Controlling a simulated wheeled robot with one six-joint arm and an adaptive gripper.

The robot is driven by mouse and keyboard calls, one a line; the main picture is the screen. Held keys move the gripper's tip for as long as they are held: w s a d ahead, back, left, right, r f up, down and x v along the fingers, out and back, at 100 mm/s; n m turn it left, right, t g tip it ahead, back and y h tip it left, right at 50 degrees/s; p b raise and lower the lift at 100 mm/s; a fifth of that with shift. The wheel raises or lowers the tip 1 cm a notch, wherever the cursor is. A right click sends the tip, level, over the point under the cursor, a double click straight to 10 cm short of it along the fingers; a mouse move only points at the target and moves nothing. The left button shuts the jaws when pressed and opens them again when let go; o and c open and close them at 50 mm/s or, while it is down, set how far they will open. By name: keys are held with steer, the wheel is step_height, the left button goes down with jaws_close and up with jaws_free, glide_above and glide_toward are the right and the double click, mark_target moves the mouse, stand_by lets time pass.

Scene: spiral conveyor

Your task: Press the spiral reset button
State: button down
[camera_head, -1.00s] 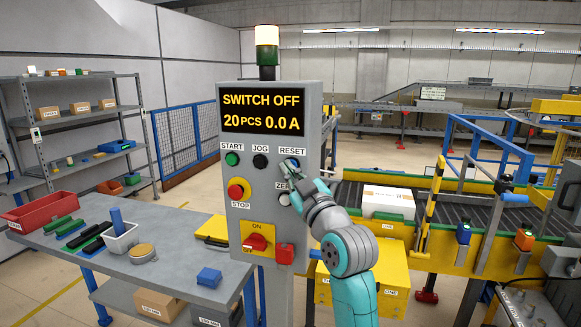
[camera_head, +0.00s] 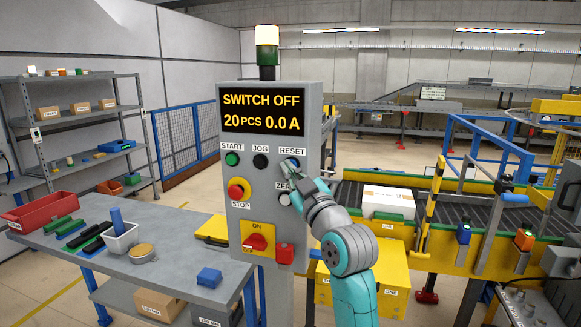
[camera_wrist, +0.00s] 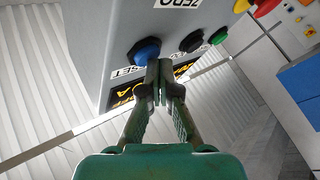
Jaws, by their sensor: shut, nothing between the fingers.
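The grey control panel (camera_head: 230,182) carries a RESET label (camera_head: 292,151) at its upper right. The blue reset button shows in the wrist view (camera_wrist: 145,52), left of and just beyond my fingertips. In the head view my gripper (camera_head: 289,165) covers most of that button. My gripper also shows in the wrist view (camera_wrist: 158,72), with its two fingers together and nothing between them. The fingertips are right at the button's edge; I cannot tell whether they touch it. The display (camera_head: 262,110) reads SWITCH OFF, 20 PCS, 0.0 A.
The panel also has a green start button (camera_head: 232,159), a black jog button (camera_head: 260,161), a red stop knob (camera_head: 237,191), a zero button (camera_head: 285,199) and a red switch (camera_head: 256,242). A workbench (camera_head: 182,228) stands left; a conveyor with a white box (camera_head: 388,201) stands right.

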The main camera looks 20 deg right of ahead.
steer(key=shift+s+a, duration=0.4)
steer(key=shift+s, duration=0.15)
steer(key=shift+s+a, duration=0.75)
steer(key=shift+s, duration=0.3)
steer(key=shift+s+a, duration=0.7)
steer(key=shift+s, duration=0.3)
steer(key=shift+f, duration=0.1)
